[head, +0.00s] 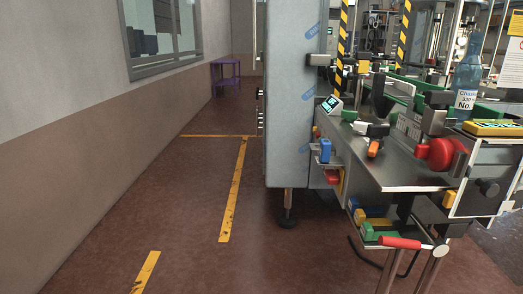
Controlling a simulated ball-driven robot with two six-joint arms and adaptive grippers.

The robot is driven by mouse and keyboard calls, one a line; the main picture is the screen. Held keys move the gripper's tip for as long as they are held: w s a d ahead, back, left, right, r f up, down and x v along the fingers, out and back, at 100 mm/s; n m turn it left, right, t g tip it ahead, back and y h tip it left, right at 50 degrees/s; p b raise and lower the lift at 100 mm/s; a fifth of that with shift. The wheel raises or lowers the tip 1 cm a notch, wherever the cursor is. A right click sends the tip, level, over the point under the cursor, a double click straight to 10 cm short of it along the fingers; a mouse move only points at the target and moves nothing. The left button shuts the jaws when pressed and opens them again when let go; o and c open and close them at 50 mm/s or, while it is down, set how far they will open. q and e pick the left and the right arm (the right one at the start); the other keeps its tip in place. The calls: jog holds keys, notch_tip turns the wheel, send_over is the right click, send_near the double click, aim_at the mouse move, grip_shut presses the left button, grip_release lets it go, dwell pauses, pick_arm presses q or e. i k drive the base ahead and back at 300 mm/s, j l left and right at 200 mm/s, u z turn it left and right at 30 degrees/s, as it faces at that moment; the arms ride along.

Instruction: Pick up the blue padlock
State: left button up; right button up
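A small blue block-shaped thing (325,150), which looks like the blue padlock, is at the right side of the tall grey cabinet (292,100), near the left end of the machine. It is too small to make out a shackle or what holds it there. Neither my left nor my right gripper is in the head view.
The machine's metal table (400,170) juts out at the right, with a red-handled lever (399,243) low at its front. A blue bottle (467,75) stands on the machine. The brown floor at left, with yellow lines (232,190), is clear.

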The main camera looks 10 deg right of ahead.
aim_at(325, 151)
jog(key=z, duration=0.75)
jog(key=i+j, duration=0.15)
